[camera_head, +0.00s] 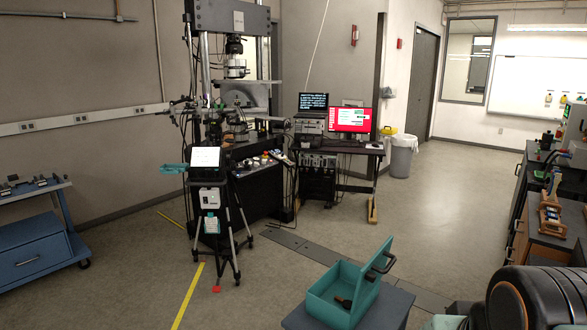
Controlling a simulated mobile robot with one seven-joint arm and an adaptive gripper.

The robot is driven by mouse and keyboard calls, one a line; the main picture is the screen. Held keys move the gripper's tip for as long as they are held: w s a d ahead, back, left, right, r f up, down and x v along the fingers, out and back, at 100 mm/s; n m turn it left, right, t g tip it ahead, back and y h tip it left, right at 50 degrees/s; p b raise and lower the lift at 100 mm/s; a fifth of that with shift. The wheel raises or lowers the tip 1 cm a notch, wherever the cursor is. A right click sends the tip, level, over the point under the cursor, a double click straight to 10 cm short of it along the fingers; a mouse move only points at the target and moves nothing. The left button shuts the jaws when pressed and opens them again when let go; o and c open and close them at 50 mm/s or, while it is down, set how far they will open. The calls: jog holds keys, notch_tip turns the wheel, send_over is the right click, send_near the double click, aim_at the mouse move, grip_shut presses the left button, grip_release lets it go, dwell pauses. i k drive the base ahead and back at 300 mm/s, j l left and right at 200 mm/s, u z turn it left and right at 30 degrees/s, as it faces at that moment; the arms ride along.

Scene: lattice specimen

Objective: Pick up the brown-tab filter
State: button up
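I cannot make out a brown-tab filter for certain. An open teal case (325,286) stands on a grey surface at the bottom centre, its lid raised on the right. A small dark brown item (344,302) lies inside the case; it is too small to tell what it is. A black rounded part of my own arm with an orange ring fills the bottom right corner. My gripper is not in view.
A tripod (234,236) stands before the tall test frame (233,16). A blue cart (36,254) is at left. A desk with a red-screened monitor (351,117) and a bin (401,158) stand behind. Benches line the right. The floor at centre right is clear.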

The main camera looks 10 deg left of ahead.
aim_at(346, 303)
jog(key=i+j+u, duration=0.1)
jog(key=j, duration=0.4)
jog(key=i+j, duration=0.35)
jog(key=j, duration=0.15)
jog(key=i+j+u, duration=0.15)
jog(key=j, duration=0.35)
jog(key=i+j+u, duration=0.1)
jog(key=i+j, duration=0.55)
jog(key=j, duration=0.25)
jog(key=i+j+u, duration=0.15)
jog(key=j, duration=0.3)
jog(key=i+z, duration=0.2)
jog(key=k, duration=0.05)
